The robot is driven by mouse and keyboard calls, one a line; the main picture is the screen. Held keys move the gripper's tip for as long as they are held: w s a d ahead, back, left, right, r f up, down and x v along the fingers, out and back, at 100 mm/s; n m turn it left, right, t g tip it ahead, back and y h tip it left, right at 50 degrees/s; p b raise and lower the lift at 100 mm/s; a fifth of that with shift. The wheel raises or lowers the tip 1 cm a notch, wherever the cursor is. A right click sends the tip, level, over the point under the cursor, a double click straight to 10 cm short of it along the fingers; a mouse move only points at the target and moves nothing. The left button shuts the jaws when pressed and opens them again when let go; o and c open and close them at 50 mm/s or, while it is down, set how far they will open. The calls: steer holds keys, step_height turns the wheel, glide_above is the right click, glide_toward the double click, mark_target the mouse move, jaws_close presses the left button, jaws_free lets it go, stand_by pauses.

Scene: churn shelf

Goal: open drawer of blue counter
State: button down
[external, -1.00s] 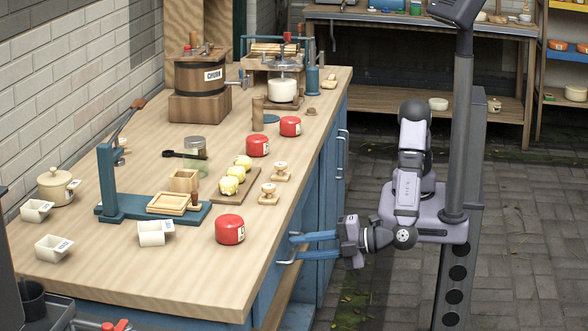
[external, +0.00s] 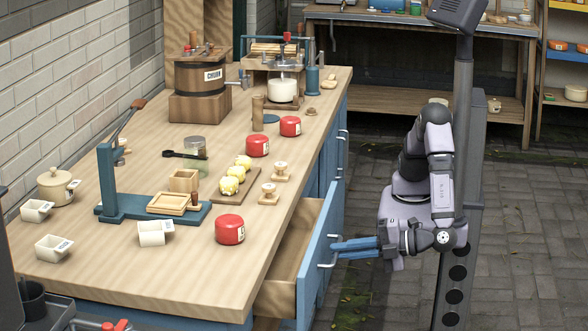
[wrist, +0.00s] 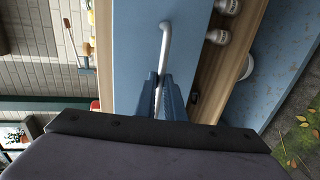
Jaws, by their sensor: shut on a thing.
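The blue counter (external: 175,307) with a wooden top runs along the left. Its drawer (external: 313,262) stands pulled out toward my arm, with its wooden inside showing behind the blue front. A pale bar handle (external: 327,252) is on the drawer front. My gripper (external: 336,248) is at this handle, its blue fingers shut on it. In the wrist view the handle (wrist: 164,45) runs down between the two fingertips (wrist: 159,84) against the blue front. The drawer's far inside is hidden under the counter top.
A red jar (external: 229,230), a blue press (external: 112,185) and a churn (external: 198,85) stand on the counter top. My column stands to the right of the arm. Paved floor (external: 525,230) is clear at the right.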

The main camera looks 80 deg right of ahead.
steer(key=c, duration=1.9)
jaws_free()
steer(key=shift+o, duration=0.2)
step_height(320, 180, up, 8)
steer(key=s, duration=0.3)
steer(key=shift+f+p, duration=0.15)
steer(key=shift+p, duration=0.25)
steer(key=shift+w, duration=0.1)
